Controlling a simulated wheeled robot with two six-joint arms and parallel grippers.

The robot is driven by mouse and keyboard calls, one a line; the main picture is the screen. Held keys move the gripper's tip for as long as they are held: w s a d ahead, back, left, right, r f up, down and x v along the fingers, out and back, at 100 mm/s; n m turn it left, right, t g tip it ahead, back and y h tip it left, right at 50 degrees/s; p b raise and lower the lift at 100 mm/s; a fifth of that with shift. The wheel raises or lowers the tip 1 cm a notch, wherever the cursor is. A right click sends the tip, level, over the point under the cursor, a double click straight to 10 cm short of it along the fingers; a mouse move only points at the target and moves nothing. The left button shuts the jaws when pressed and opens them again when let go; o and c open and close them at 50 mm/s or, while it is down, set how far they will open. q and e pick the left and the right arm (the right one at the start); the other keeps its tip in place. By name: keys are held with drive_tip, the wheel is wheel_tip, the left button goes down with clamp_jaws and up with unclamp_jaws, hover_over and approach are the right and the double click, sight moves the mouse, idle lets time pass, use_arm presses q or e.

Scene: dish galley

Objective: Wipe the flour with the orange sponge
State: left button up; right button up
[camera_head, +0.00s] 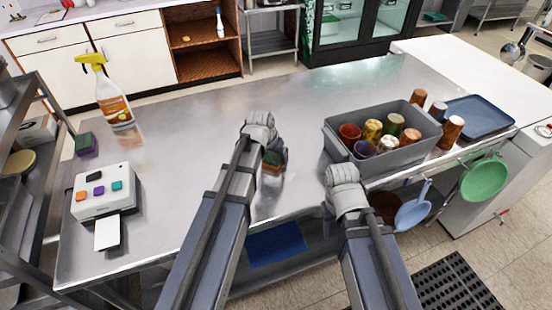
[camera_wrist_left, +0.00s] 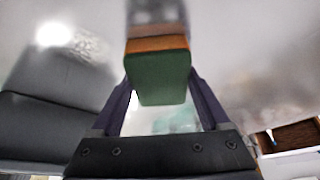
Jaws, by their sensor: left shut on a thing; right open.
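My left gripper (camera_head: 272,158) is shut on the orange sponge (camera_head: 271,169), over the metal table (camera_head: 190,135) near its front edge. In the left wrist view the sponge (camera_wrist_left: 160,75) sits between the fingers, with a green face and an orange layer. I cannot tell whether it touches the table. A pale speckled patch, perhaps the flour (camera_wrist_left: 88,44), shows beside the sponge in that view; I cannot make it out clearly in the head view. My right gripper (camera_head: 328,228) is open by the front edge, its fingers mostly hidden by the wrist.
A grey bin (camera_head: 345,150) with several cups stands to the right. A blue tray (camera_head: 480,115) lies beyond it. A spray bottle (camera_head: 112,98), a second, purple-and-green sponge (camera_head: 86,144) and a white button box (camera_head: 103,190) are at the left. The table's middle is clear.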

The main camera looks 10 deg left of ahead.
use_arm(q)
drive_tip(key=shift+w+a, duration=0.4)
drive_tip(key=shift+w, duration=0.1)
drive_tip(key=shift+w+d, duration=0.6)
drive_tip(key=shift+d, duration=0.15)
drive_tip(key=shift+s, duration=0.15)
drive_tip(key=shift+s+d+r, duration=0.1)
drive_tip(key=shift+s+d, duration=0.35)
drive_tip(key=shift+s, duration=0.2)
drive_tip(key=shift+s+d, duration=0.45)
drive_tip(key=shift+s, duration=0.15)
drive_tip(key=shift+s, duration=0.1)
